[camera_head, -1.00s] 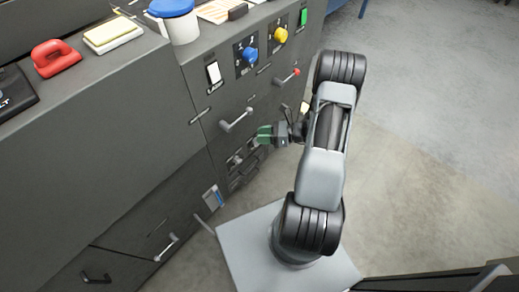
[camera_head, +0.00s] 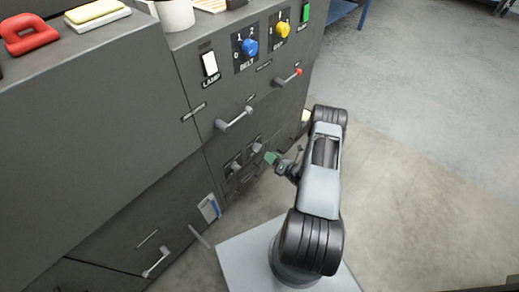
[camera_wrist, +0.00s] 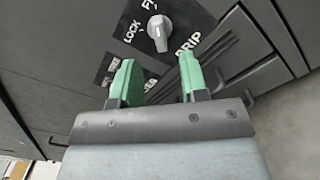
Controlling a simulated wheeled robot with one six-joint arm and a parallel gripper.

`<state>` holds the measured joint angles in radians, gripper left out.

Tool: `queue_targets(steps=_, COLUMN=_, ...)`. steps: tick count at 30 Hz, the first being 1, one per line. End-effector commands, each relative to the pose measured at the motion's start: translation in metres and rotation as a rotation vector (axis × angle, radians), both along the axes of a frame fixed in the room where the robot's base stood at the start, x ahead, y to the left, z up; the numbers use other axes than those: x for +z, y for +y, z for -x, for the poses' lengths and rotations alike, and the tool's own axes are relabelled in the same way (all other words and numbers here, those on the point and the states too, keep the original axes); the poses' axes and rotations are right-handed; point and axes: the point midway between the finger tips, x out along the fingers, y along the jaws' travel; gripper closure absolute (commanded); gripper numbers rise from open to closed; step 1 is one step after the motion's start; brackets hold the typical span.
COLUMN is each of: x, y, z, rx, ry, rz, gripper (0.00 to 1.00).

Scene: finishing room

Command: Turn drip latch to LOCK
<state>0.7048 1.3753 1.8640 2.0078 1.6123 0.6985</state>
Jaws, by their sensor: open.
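The drip latch (camera_wrist: 160,30) is a grey knob on a dark plate marked DRIP and LOCK in the wrist view. It lies just beyond my fingertips, between their lines and apart from them. Which mark the knob points at is not clear. My gripper (camera_wrist: 157,72) is open and empty, with green fingers. In the head view my gripper (camera_head: 271,158) is near two small grey knobs low on the cabinet front, a left one (camera_head: 236,167) and a right one (camera_head: 256,148). Their labels are too small to read there.
A grey bar handle (camera_head: 234,119) and a red-tipped lever (camera_head: 289,78) stick out above. The LAMP switch (camera_head: 209,64), blue BELT knob (camera_head: 249,47) and yellow knob (camera_head: 282,30) sit higher. Another plate (camera_wrist: 114,72) is partly behind my left finger. Open floor lies to the right.

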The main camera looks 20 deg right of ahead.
Motion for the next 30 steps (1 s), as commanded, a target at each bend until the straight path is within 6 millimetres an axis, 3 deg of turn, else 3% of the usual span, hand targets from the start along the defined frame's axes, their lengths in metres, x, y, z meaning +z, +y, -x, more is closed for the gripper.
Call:
queue_targets(steps=6, x=-0.001, y=0.017, z=-0.036, rx=0.005, ry=-0.002, rz=0.003, gripper=0.6)
queue_targets(steps=12, x=-0.001, y=0.027, z=-0.058, rx=0.004, ry=-0.002, rz=0.002, gripper=0.6)
queue_targets(steps=27, x=0.0, y=0.031, z=-0.069, rx=0.001, ry=-0.001, rz=0.002, gripper=0.6)
queue_targets(steps=30, x=0.0, y=0.031, z=-0.069, rx=0.001, ry=-0.001, rz=0.002, gripper=0.67)
